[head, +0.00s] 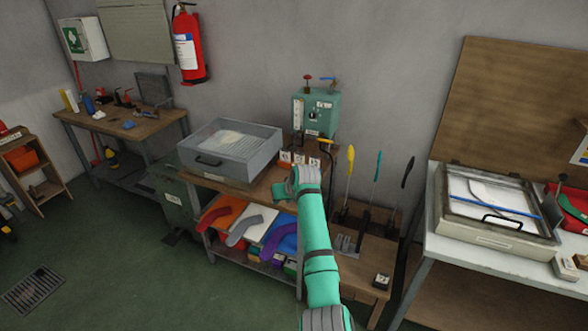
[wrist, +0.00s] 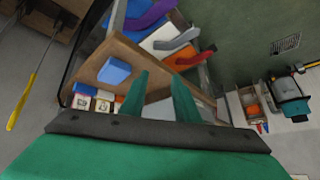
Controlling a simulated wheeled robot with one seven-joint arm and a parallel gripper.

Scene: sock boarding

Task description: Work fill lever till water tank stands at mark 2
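The water tank is most likely the green box (head: 317,113) on the bench against the wall in the head view. A pale gauge strip runs up its left front, but its marks and level are too small to read. A red-topped lever (head: 307,77) and a blue lever (head: 328,79) stand on its top; I cannot tell which is the fill lever. A yellow-handled part (head: 325,141) sits at its lower right. My gripper (wrist: 158,80) is open and empty in the wrist view, above the wooden bench, in front of and below the tank in the head view. The tank is not clearly visible in the wrist view.
Small numbered cards (head: 299,159) lie before the tank. Upright tools, one yellow-handled (head: 349,165), stand to the right. Colored sock shapes (head: 245,228) lie on the shelf below.

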